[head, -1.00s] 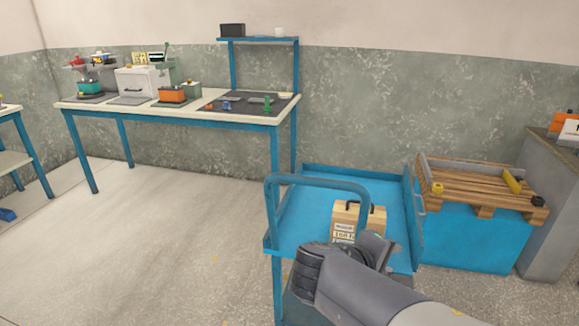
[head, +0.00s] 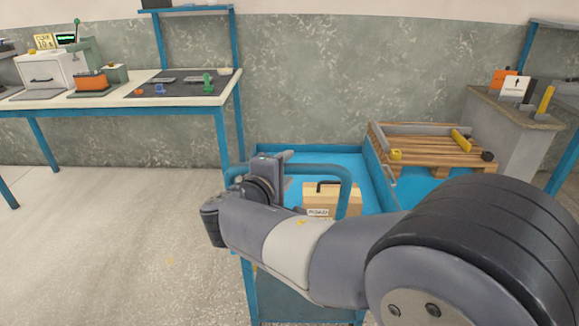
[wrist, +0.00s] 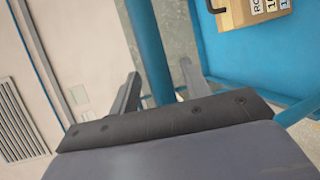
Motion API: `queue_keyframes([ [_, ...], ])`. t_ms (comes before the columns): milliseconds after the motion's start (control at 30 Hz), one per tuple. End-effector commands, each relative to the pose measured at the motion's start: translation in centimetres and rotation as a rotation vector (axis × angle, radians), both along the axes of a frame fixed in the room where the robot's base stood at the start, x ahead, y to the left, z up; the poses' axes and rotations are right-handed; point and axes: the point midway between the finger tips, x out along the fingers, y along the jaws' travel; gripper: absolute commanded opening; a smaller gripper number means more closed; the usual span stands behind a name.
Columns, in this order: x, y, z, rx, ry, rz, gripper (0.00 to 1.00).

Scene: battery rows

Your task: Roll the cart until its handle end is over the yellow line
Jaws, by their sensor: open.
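The blue cart (head: 375,180) stands in front of me in the head view, with its tube handle (head: 320,169) at the near end. A wooden box (head: 345,201) with a dark grip and labels rides on it. It also shows in the wrist view (wrist: 245,13). My gripper (head: 272,168) is at the left part of the handle. In the wrist view my gripper (wrist: 160,84) is open, and a blue bar (wrist: 150,50) of the cart runs between its fingers. Contact cannot be told. My arm hides part of the cart. No yellow line shows.
A workbench (head: 110,101) with tools stands at the left back. A wooden pallet (head: 425,150) lies right of the cart, beside a grey cabinet (head: 510,140). Open floor (head: 110,230) lies to the left.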

Motion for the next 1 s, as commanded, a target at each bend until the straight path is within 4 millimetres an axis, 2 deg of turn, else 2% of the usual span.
queue_keyframes([
  [200,2.1,-1.0,-0.4,0.000,0.000,-0.001,0.45],
  [533,2.4,-1.1,-0.5,0.001,0.000,0.001,0.45],
  [1000,2.4,-1.1,-0.5,0.000,0.001,0.000,0.07],
])
